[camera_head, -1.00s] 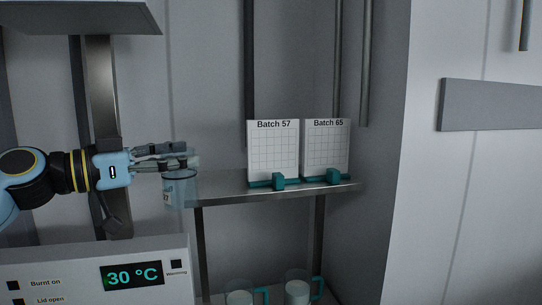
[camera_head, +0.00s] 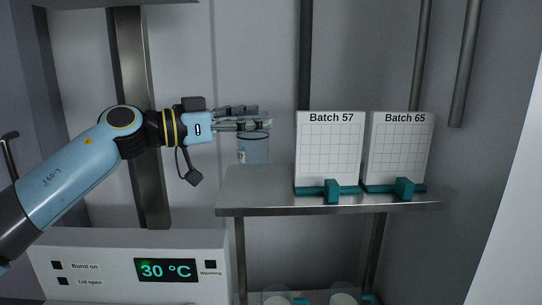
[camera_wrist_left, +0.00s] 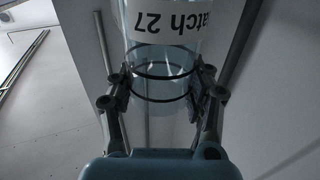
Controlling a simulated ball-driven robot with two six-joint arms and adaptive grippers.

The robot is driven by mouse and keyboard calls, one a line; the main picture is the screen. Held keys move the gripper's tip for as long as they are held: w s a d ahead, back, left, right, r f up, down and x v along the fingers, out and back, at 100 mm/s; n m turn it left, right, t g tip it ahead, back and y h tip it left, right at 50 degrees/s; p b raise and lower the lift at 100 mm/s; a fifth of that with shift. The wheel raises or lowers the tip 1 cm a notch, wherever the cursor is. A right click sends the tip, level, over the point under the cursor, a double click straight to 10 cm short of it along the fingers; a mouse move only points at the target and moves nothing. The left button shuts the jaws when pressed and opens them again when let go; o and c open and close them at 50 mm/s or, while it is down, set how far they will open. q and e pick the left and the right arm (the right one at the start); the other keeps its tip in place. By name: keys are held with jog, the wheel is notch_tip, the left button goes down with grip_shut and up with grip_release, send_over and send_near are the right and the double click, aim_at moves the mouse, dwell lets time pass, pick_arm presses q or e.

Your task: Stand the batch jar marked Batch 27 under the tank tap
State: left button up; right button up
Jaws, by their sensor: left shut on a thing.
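My left gripper (camera_head: 262,124) is shut on a clear jar (camera_head: 253,150) and holds it near its upper part, above the left end of the metal shelf. In the left wrist view, the jar (camera_wrist_left: 162,75) is between the two fingers (camera_wrist_left: 160,95), and its white label reads "atch 27", upside down. In the head view the label is too small to read. A gap seems to show between the jar's bottom and the shelf, but I cannot be sure. The tank tap is not clearly in view. My right gripper is not in view.
The metal shelf (camera_head: 260,195) holds two white cards, Batch 57 (camera_head: 329,150) and Batch 65 (camera_head: 398,150), in teal holders. Below are two containers with teal handles (camera_head: 343,298). A panel reading 30 °C (camera_head: 110,250) stands at the lower left. The shelf's left end is bare.

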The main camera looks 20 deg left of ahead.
aim_at(239, 150)
pick_arm(q)
notch_tip(239, 150, down, 3)
jog(key=shift+w+r, duration=0.1)
jog(key=shift+r, duration=0.05)
notch_tip(239, 150, down, 3)
jog(key=shift+r+b, duration=0.1)
jog(key=shift+b, duration=0.3)
jog(key=o, duration=1.2)
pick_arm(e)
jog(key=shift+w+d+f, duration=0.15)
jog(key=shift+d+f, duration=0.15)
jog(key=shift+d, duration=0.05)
pick_arm(q)
jog(key=shift+b+v, duration=0.85)
jog(key=shift+v, duration=5.15)
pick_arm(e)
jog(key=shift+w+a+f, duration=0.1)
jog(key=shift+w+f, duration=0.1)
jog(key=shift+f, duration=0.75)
